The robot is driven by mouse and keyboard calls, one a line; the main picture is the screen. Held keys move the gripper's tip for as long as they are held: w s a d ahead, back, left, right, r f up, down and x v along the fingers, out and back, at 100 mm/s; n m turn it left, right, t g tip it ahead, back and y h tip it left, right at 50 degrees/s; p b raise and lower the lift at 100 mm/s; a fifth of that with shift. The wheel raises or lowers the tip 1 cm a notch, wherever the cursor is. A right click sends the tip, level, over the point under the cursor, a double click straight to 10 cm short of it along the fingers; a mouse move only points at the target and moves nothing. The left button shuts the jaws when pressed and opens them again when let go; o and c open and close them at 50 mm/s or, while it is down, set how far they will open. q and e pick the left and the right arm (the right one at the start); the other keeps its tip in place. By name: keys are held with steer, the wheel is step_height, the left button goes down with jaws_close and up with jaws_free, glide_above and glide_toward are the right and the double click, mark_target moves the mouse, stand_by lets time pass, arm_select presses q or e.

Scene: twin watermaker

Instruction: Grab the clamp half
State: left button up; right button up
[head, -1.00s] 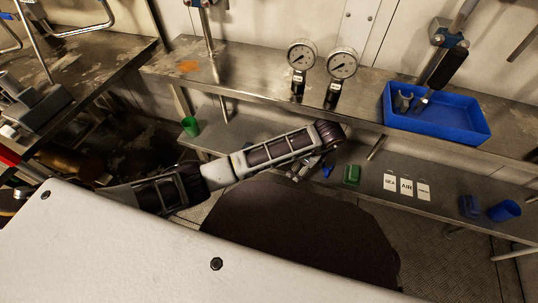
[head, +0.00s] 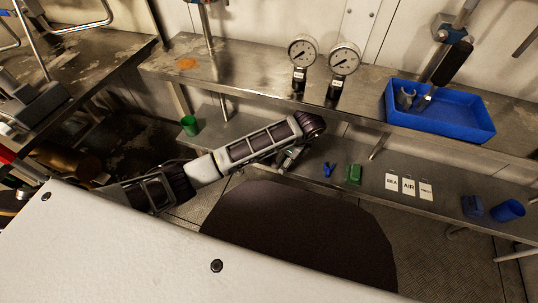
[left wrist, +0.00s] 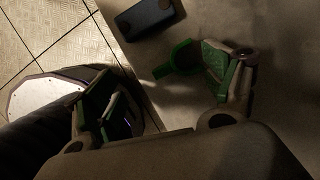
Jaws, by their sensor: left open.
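A small blue forked piece (head: 327,170), which looks like a clamp half, lies on the lower steel shelf in the head view. My left gripper (head: 289,159) hangs just left of it, open and apart from it. In the left wrist view my left gripper (left wrist: 160,88) has its fingers spread. A green hooked piece (left wrist: 178,62) lies by its right finger, and a dark block (left wrist: 145,17) lies farther off. My right gripper is not in view.
A green block (head: 354,174), white labelled tags (head: 408,186) and blue cups (head: 508,210) stand along the lower shelf (head: 450,200). A green cup (head: 189,125) is at left. The upper shelf overhead bears two gauges (head: 343,60) and a blue tray (head: 440,126).

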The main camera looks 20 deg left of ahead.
arm_select(q)
steer(key=shift+a, duration=0.1)
steer(key=a, duration=0.2)
steer(key=w+a+b, duration=0.1)
steer(key=a, duration=0.2)
steer(key=shift+w+a+f+b, duration=0.1)
steer(key=shift+w+a+b, duration=0.1)
steer(key=shift+b, duration=0.1)
steer(key=shift+a+f+b, duration=0.3)
steer(key=shift+f+b, duration=0.15)
steer(key=shift+f, duration=0.05)
steer(key=shift+c, duration=0.3)
steer(key=c, duration=0.8)
